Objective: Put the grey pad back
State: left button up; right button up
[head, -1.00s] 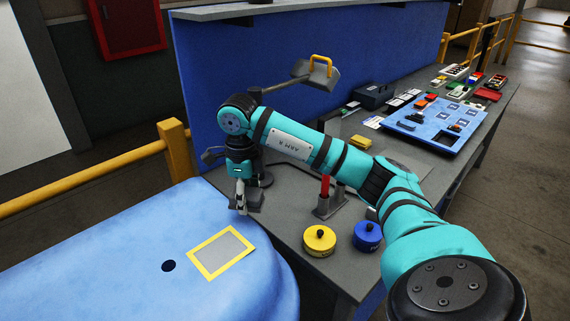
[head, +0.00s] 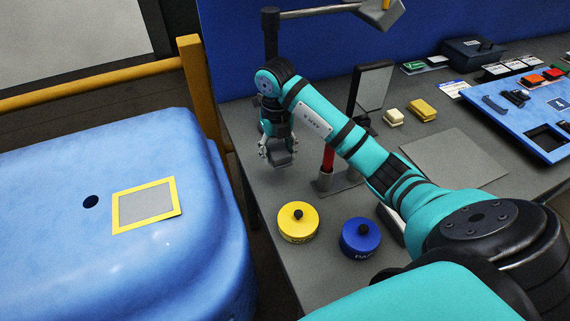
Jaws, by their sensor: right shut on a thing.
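My right gripper (head: 277,150) points down over the left part of the grey table. It is shut on a small dark grey piece, which I take to be the grey pad (head: 283,159); the fingers partly hide it. It looks held above the table, though the gap is hard to judge. A flat grey rectangle with a yellow border (head: 174,191) lies on the blue rounded body (head: 60,240) at left. Nothing covers this rectangle. My left gripper is out of view.
A red post in a metal stand (head: 328,160) is just right of the gripper. A yellow tin (head: 298,222) and a blue tin (head: 361,238) stand in front. A lamp-like arm (head: 310,13) rises behind. A dark upright plate (head: 373,88) and sponge-like blocks (head: 422,110) are farther right.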

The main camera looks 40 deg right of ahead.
aim_at(278, 178)
jog(key=f+p, duration=0.1)
jog(key=f, duration=0.3)
jog(key=shift+a, duration=0.2)
notch_tip(278, 178, down, 4)
jog(key=shift+d+r+p, duration=0.1)
jog(key=shift+r+p, duration=0.05)
jog(key=shift+p, duration=0.35)
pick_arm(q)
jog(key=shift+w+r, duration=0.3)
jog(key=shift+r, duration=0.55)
pick_arm(e)
jog(key=shift+f, duration=0.2)
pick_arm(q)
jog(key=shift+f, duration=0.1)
pick_arm(e)
jog(key=shift+f, duration=0.1)
jog(key=o, duration=1.1)
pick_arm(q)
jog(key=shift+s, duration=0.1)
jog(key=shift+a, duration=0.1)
